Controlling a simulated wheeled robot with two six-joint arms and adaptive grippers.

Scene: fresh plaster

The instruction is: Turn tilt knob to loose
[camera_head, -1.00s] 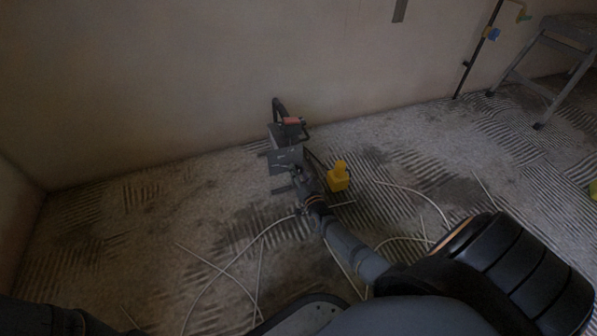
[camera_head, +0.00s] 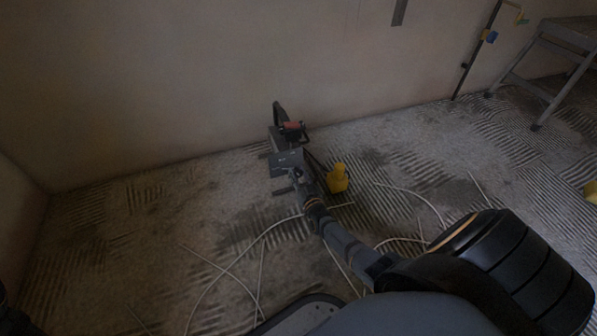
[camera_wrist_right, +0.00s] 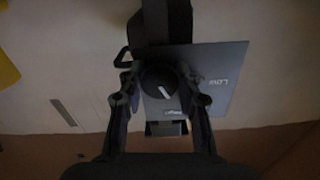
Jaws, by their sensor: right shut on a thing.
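The tilt knob (camera_wrist_right: 160,80) is round and black with a white pointer line, seen in the right wrist view. It sits on a dark grey plate (camera_wrist_right: 225,90) with pale lettering, which looks upside down there and is hard to read. My right gripper (camera_wrist_right: 158,88) has one finger on each side of the knob and is shut on it. In the head view, my right gripper (camera_head: 297,179) is at the front of the grey plate (camera_head: 286,160), and the knob is hidden. The tool has a black curved handle and a red part (camera_head: 292,126). My left gripper does not show.
A yellow object (camera_head: 337,179) stands on the floor close to the right of my gripper. Pale cables (camera_head: 230,267) curve over the ridged floor. The wall (camera_head: 180,90) is just behind the tool. A grey step stand (camera_head: 550,60) is at the far right.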

